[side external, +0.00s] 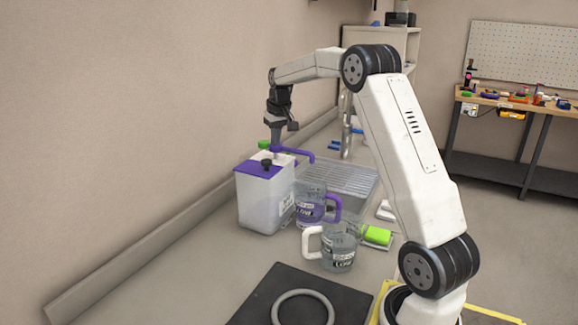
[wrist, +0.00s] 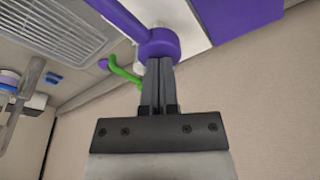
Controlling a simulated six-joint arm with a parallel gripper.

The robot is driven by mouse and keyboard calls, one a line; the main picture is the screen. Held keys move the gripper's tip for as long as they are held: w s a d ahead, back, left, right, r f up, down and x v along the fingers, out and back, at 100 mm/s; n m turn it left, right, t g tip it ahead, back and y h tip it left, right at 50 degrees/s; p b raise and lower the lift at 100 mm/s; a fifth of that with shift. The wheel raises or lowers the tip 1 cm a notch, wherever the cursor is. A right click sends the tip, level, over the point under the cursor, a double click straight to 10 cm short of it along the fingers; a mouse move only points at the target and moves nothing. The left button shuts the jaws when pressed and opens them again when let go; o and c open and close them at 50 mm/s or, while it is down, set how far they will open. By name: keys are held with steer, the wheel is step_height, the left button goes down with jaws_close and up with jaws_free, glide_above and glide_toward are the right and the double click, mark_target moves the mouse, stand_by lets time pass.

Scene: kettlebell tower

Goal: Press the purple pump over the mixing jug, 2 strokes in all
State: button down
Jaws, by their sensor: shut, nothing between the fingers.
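The purple pump (side external: 292,151) stands on a white container with a purple lid (side external: 260,170), its spout pointing right. In the wrist view its round head (wrist: 160,44) is right at my fingertips. My gripper (side external: 276,141) points down at the pump head with its fingers shut and empty; it also shows in the wrist view (wrist: 160,64). The tips look to be at or on the head; contact is not certain. A clear jug with a purple handle (side external: 309,208) stands below the spout. Another clear jug with a white handle (side external: 339,252) stands nearer the camera. Which one is the mixing jug, I cannot tell.
A green pump (side external: 264,144) is just behind, also seen in the wrist view (wrist: 123,72). A grated tray (side external: 350,178) lies behind the jugs. A green-capped item (side external: 377,236) lies beside them. A dark mat with a ring (side external: 303,310) is in front. The wall is close on the left.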

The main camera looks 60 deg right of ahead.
steer(key=shift+r, duration=1.55)
steer(key=shift+f, duration=2.25)
steer(key=shift+r, duration=2.2)
steer(key=shift+r, duration=0.2)
steer(key=shift+r, duration=2.85)
